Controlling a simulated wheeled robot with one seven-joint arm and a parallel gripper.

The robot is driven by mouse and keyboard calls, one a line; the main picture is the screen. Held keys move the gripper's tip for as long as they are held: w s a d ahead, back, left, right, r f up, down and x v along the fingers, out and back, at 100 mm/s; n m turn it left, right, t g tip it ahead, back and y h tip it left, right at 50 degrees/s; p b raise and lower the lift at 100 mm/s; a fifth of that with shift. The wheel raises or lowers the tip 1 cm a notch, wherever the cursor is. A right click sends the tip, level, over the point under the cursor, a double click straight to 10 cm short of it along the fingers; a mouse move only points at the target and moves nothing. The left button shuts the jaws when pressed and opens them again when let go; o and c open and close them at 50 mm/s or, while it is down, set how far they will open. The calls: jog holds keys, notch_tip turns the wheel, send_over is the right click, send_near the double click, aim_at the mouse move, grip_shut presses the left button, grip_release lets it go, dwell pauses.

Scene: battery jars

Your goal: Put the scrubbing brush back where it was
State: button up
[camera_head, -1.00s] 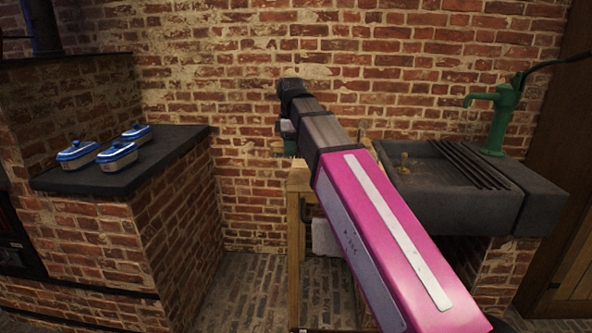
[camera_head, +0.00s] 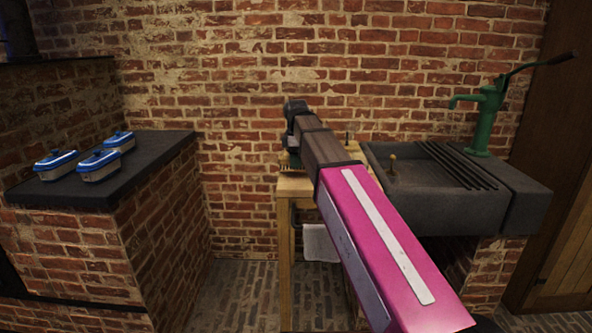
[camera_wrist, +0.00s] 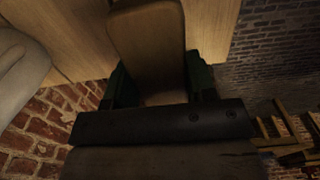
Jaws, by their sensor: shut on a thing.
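The scrubbing brush (camera_wrist: 146,42) shows in the wrist view as a brown, rounded wooden block. My gripper (camera_wrist: 158,88) is shut on it, with a dark green finger on each side. In the head view my gripper (camera_head: 290,155) is at the back left of a small wooden table (camera_head: 294,186), left of the sink. My own arm hides much of the table, and the brush is hard to make out there. I cannot tell whether the brush touches the tabletop.
A dark stone sink (camera_head: 425,200) with a green hand pump (camera_head: 487,118) stands right of the table. A white cloth (camera_head: 320,243) hangs at the table's front. Several blue-and-white lidded dishes (camera_head: 100,165) stand on the left counter (camera_head: 160,160). A brick wall is behind.

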jog(key=shift+f, duration=1.9)
jog(key=shift+f, duration=0.1)
jog(key=o, duration=0.9)
notch_tip(320, 180, up, 12)
jog(key=shift+r, duration=0.1)
